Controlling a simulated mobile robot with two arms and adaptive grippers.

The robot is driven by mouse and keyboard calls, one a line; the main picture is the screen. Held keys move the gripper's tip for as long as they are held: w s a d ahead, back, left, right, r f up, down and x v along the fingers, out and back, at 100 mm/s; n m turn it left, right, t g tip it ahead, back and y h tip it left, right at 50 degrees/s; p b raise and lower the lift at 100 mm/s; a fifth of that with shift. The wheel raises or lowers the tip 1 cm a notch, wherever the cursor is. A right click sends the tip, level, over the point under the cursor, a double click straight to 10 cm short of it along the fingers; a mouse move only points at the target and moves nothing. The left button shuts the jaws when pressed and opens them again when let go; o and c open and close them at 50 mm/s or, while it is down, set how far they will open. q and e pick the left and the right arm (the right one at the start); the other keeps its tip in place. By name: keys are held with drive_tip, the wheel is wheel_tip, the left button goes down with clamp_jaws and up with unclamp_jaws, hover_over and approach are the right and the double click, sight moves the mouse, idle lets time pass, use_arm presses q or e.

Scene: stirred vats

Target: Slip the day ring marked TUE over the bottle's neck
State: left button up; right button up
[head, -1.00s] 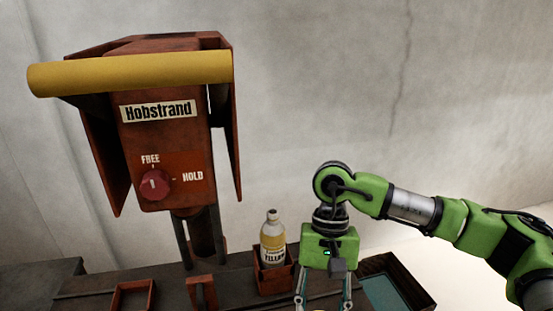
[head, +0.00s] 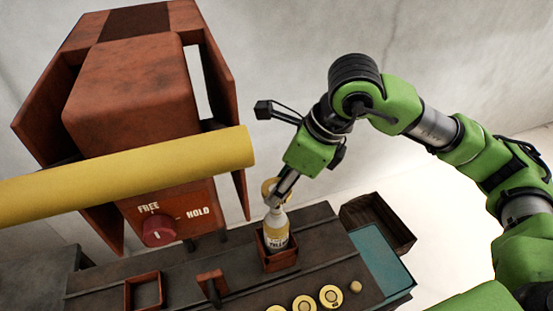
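The bottle (head: 276,236), pale with a yellow label, stands upright in a small red-brown holder (head: 281,260) on the dark bench. My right gripper (head: 281,195) is just above the bottle's top, pointing down. It is shut on a yellow day ring (head: 267,188), which shows partly beside the fingers. I cannot read the ring's marking, and I cannot tell whether it touches the neck. Several yellow rings or discs lie on the bench at the bottom, one of them here (head: 331,296); their lettering is too small to read. My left gripper is not in view.
A rust-red machine with a FREE/HOLD knob (head: 159,230) and a thick yellow bar (head: 130,178) stands at the left. An empty red frame (head: 145,293) and a red upright (head: 211,284) stand on the bench. A dark open box (head: 378,222) and teal tray (head: 380,262) are at the right.

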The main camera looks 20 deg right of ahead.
drive_tip(key=shift+w+r+m, duration=0.3)
drive_tip(key=shift+r+m, duration=0.05)
drive_tip(key=shift+m, duration=0.05)
drive_tip(key=shift+s+f+b, duration=0.1)
drive_tip(key=shift+f+b, duration=0.25)
drive_tip(key=shift+f, duration=0.35)
drive_tip(key=shift+f+b, duration=0.4)
drive_tip(key=shift+f, duration=0.45)
drive_tip(key=shift+f+b, duration=0.35)
drive_tip(key=shift+f, duration=0.45)
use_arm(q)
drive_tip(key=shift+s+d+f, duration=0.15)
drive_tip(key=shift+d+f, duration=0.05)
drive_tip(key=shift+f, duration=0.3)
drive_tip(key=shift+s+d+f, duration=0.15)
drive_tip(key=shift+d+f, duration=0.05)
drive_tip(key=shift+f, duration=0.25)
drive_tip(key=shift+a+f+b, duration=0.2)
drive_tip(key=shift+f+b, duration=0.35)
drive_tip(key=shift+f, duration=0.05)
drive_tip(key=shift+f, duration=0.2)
